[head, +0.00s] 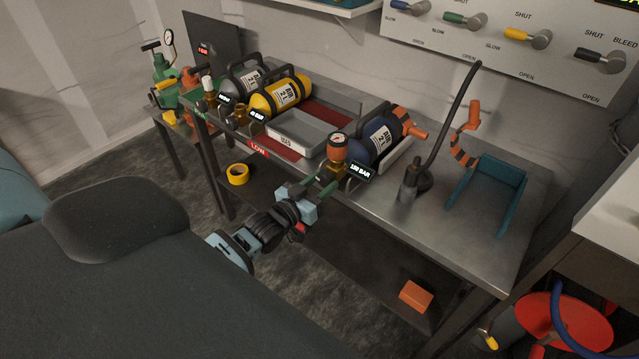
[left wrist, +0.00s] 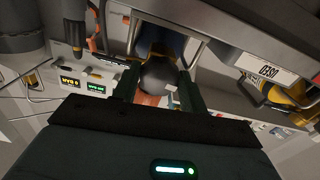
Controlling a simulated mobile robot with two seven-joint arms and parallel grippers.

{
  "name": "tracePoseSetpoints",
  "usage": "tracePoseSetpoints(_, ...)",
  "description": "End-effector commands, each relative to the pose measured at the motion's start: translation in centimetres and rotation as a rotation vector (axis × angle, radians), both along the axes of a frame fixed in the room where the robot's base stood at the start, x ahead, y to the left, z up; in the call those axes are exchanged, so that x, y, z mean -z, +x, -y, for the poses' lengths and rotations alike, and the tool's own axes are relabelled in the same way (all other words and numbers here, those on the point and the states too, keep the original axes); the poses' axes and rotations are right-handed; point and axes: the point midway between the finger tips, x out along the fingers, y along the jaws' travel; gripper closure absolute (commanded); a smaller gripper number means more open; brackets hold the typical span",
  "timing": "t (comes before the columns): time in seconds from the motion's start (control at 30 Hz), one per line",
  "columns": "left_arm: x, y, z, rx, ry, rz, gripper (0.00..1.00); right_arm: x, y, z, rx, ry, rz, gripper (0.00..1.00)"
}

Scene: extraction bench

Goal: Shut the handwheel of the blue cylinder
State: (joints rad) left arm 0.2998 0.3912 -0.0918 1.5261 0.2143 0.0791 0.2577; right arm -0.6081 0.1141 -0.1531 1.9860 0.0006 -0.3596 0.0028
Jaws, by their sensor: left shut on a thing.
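The blue cylinder (head: 368,141) lies on its side on the steel bench, with a white label and a black carry handle. At its near end are a brass valve (head: 331,174) and an orange gauge (head: 338,147). A sign beside it reads 150 BAR (head: 361,172). My left gripper (head: 321,187) reaches in at this valve end. In the left wrist view, its fingers (left wrist: 158,88) are shut on a dark rounded handwheel (left wrist: 157,75), with the blue cylinder (left wrist: 158,40) behind. The handwheel is hidden in the head view. My right gripper is in neither view.
A yellow cylinder (head: 281,94) and a grey cylinder (head: 242,79) lie to the left, with a grey tray (head: 296,133) between yellow and blue. A black hose (head: 457,108) with a grey fitting and a teal holder (head: 487,194) stand at right. The front right bench top is clear.

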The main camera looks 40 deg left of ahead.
Motion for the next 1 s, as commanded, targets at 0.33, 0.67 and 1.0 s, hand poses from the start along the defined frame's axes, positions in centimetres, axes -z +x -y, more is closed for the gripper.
tracePoseSetpoints(0.33, -0.15, 0.05, -0.13, 0.000, 0.330, 0.029, 0.80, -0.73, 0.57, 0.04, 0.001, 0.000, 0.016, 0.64)
tracePoseSetpoints(0.67, -0.12, 0.04, -0.23, -0.001, 0.641, 0.053, 0.80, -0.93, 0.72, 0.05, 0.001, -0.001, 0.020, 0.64)
tracePoseSetpoints(1.0, -0.13, 0.04, -0.31, 0.000, 0.964, 0.080, 0.80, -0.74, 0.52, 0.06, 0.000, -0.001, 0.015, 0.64)
